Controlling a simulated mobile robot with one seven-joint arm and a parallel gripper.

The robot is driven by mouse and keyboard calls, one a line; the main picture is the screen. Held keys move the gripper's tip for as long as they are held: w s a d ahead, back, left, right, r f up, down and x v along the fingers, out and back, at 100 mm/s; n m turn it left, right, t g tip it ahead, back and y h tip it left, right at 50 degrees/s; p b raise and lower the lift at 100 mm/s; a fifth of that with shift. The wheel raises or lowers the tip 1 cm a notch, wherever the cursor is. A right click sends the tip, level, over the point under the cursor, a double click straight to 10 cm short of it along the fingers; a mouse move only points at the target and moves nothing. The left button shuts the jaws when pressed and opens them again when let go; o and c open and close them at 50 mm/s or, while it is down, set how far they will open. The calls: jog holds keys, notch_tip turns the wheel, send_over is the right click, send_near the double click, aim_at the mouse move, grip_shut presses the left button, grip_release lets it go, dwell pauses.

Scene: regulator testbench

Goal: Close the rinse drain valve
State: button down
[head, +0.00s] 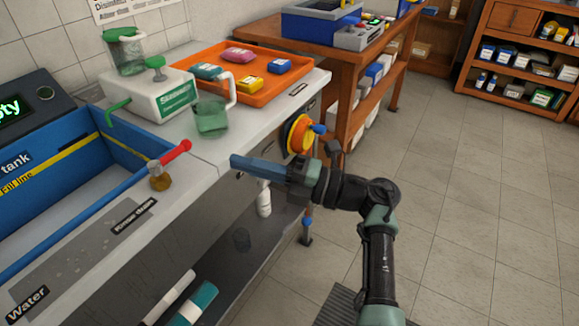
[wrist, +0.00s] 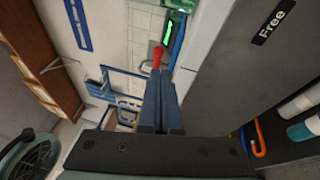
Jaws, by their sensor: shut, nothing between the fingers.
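The rinse drain valve (head: 160,178) has a brass body and a red lever (head: 177,152). It stands on the pale bench rim beside the blue tank, just behind the "Rinse drain" label (head: 134,216). The lever points up and to the right in the head view. My gripper (head: 236,161) is shut and empty, its blue fingers pointing left toward the valve, in front of the bench edge and apart from the lever. In the wrist view the shut fingers (wrist: 160,78) point at a red piece (wrist: 157,57), which looks like the lever; the valve body is hidden there.
The blue tank (head: 125,150) lies left of the valve. A green beaker (head: 212,118), a white canister (head: 150,92) and an orange tray (head: 262,97) stand on the bench. An orange round knob (head: 299,134) sticks out of the bench end near my arm. Open floor lies to the right.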

jog(key=d, duration=0.1)
jog(key=w+d+b, duration=0.1)
jog(key=d, duration=0.1)
jog(key=d+f, duration=0.1)
jog(key=d, duration=0.1)
jog(key=shift+w+d, duration=0.15)
jog(key=shift+d, duration=0.05)
